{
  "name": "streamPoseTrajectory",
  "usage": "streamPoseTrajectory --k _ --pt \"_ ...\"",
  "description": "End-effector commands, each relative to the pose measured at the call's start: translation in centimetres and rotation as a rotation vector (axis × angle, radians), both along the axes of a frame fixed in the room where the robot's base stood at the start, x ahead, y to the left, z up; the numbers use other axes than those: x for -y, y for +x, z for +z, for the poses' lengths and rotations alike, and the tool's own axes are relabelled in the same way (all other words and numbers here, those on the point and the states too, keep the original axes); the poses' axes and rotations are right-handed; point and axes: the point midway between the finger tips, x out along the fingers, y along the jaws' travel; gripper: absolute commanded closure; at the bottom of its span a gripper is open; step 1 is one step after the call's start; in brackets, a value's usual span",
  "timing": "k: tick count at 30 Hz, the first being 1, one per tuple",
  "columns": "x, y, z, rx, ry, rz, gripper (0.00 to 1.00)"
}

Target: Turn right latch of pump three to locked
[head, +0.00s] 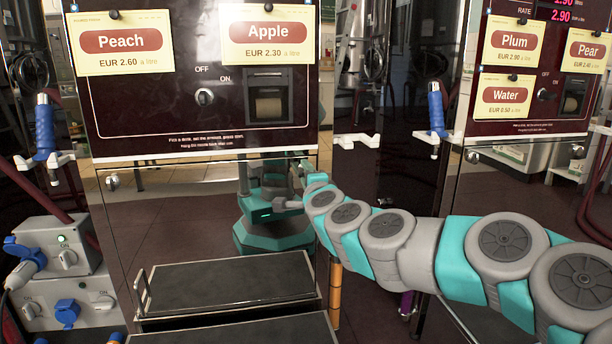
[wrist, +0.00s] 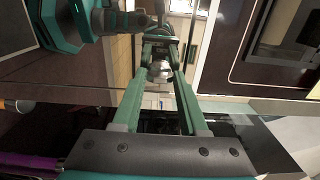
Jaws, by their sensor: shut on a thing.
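My gripper (head: 300,172) is at the upper right corner of the dark glossy lower door (head: 185,225) of the Peach and Apple pump. In the wrist view my gripper (wrist: 161,66) has its two green fingers closed in on a small round metal latch (wrist: 160,73). In the head view this right latch is hidden behind my gripper. The left latch (head: 112,182) of the same door is a small silver knob. I cannot read a pump number or the right latch's lock state.
A black step (head: 230,285) with a metal handle stands below the door. Blue nozzles (head: 44,125) hang in white holders at the sides. A grey socket box (head: 62,250) is at the left. The Plum, Pear and Water pump (head: 530,70) stands at the right.

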Motion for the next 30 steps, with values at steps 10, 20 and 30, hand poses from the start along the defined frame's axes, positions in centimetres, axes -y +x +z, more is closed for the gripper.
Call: streamPoseTrajectory --k 10,20,30 --pt "0.1 0.0 -0.1 -0.001 0.001 -0.002 0.39" --pt "0.0 0.0 0.0 0.000 -0.001 -0.001 0.28" --pt "0.9 -2.8 0.0 0.000 -0.001 -0.002 0.28"
